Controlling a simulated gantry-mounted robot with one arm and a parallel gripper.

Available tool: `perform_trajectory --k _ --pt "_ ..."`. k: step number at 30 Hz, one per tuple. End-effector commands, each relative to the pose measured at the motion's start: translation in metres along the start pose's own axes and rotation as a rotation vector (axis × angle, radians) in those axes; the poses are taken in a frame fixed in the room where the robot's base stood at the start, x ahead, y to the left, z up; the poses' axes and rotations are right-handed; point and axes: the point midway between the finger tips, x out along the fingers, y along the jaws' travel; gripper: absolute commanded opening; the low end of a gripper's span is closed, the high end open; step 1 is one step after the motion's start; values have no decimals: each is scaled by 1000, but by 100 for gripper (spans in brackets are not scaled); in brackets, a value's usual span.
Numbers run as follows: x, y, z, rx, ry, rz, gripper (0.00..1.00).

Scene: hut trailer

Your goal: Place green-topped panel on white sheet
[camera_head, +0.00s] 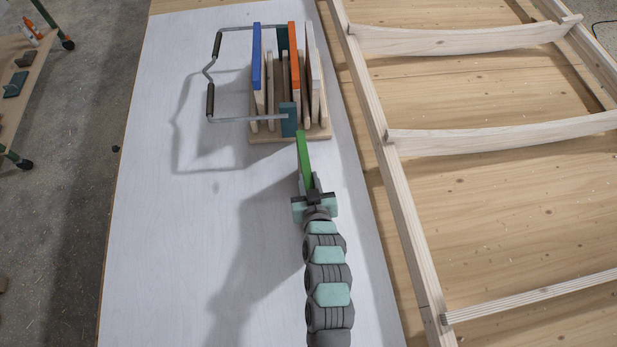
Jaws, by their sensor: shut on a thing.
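The green-topped panel (304,158) shows as a narrow green strip, seen nearly edge-on from above. My gripper (314,194) is shut on its near end. The panel's far end is close to the near edge of a wooden rack; I cannot tell whether they touch. The white sheet (150,250) lies flat under the rack and beneath my arm. The panel's lower part is hidden, so its height above the sheet is unclear.
The wooden rack (262,139) holds upright panels, including a blue-topped one (257,55) and an orange-topped one (294,60). A bent metal handle (211,70) sticks out on its left. A wooden frame (395,190) stands at right. The sheet's left part is clear.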

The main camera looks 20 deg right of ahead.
Motion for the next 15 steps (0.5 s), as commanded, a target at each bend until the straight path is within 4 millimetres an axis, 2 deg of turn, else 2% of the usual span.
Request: perform_trajectory --k 3,4,12,15 --pt "0 0 -3 0 7 1 0" --pt "0 0 -1 -1 5 1 25" --pt "0 0 0 -1 2 0 46" --pt "0 0 0 -1 1 0 46"
